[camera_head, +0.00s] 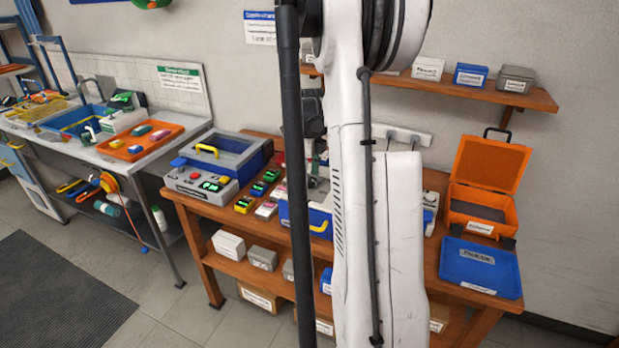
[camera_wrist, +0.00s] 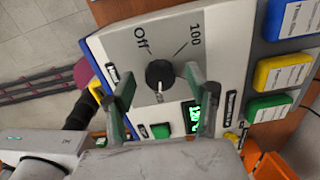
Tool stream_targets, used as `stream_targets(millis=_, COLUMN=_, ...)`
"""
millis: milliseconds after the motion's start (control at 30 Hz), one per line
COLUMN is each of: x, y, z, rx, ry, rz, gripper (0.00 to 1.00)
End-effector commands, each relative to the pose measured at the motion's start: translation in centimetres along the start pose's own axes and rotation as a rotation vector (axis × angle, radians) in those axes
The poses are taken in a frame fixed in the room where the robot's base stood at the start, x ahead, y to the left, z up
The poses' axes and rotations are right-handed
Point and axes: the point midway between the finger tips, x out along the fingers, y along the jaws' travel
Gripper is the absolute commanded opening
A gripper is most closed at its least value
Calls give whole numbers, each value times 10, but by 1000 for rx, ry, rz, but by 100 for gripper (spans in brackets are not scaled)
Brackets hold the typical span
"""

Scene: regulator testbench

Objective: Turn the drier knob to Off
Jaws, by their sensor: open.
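In the wrist view the round black drier knob (camera_wrist: 160,73) sits on a light grey panel (camera_wrist: 213,60). "Off" is printed to its upper left and "100" to its upper right. The knob's white mark points down in the picture, towards a small, partly legible marking and away from "Off". My gripper (camera_wrist: 164,92) is open, with one finger on each side below the knob. I see no contact with the knob, and its distance from the panel is hard to judge. The knob cannot be made out in the head view, where my arm covers the middle of the bench.
A green button (camera_wrist: 160,131) and a lit green display (camera_wrist: 192,117) lie close to the fingers. Blue, yellow (camera_wrist: 281,71) and green labelled blocks stand right of the panel. In the head view an open orange case (camera_head: 484,205) and a blue tray (camera_head: 480,270) occupy the bench's right end.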

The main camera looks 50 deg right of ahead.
Motion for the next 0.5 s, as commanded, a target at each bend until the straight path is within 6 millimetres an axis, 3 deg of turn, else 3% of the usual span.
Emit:
stream_targets(millis=400, x=9, y=0, z=0, rx=0, ry=0, rz=0, gripper=52)
stream_targets(millis=500, x=8, y=0, z=0, rx=0, ry=0, rz=0, gripper=40)
